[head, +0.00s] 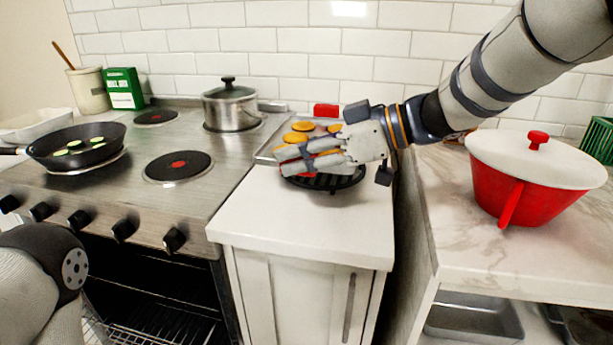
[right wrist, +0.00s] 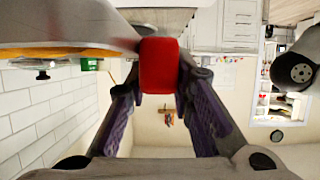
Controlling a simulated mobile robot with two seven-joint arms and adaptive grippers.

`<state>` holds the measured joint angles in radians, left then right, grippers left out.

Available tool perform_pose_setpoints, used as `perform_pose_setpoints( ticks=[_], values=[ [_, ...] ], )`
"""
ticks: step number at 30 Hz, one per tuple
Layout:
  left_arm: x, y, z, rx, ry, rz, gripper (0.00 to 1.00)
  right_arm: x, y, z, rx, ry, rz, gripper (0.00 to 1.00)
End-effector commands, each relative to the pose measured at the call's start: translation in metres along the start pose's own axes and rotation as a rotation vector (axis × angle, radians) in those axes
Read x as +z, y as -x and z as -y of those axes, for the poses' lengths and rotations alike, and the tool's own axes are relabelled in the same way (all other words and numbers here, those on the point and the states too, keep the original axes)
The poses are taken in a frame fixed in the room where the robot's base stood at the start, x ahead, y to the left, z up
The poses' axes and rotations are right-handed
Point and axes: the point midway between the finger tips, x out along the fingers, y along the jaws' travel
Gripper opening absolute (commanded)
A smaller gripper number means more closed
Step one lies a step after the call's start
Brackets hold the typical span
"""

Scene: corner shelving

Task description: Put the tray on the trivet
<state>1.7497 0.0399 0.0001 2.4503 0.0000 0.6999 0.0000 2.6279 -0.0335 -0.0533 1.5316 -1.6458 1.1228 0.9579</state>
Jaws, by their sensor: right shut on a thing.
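The metal tray (head: 267,153) carries several round orange cookies and has red handles. It is over the white counter beside the stove. My right gripper (head: 300,158) reaches in from the right in the head view and is shut on the tray's near red handle, which shows between the fingers in the right wrist view (right wrist: 159,66). The black round trivet (head: 345,182) lies on the counter, partly under the tray and gripper. I cannot tell whether the tray touches it. My left gripper is out of view.
The stove at left holds a frying pan (head: 75,142) and a lidded pot (head: 231,108). The oven below (head: 150,290) is open. A red pot with a white lid (head: 510,192) stands on the right counter. The white counter's front (head: 300,225) is clear.

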Motion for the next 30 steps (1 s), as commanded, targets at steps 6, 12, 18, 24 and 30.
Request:
perform_pose_setpoints(
  ticks=[6,12,18,24,30],
  values=[
    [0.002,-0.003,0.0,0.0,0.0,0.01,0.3,0.031,0.006,-0.009,-0.001,0.001,-0.003,0.0],
    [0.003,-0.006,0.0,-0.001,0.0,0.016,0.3,0.052,-0.004,-0.008,0.001,0.006,-0.005,0.0],
    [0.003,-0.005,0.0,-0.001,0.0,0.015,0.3,0.051,-0.004,-0.008,0.002,0.008,-0.005,0.0],
    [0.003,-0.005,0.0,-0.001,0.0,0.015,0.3,0.054,-0.005,-0.007,0.001,0.004,-0.002,0.39],
    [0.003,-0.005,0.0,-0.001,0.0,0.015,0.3,0.055,-0.005,-0.007,0.001,0.004,-0.002,0.41]
  ],
)
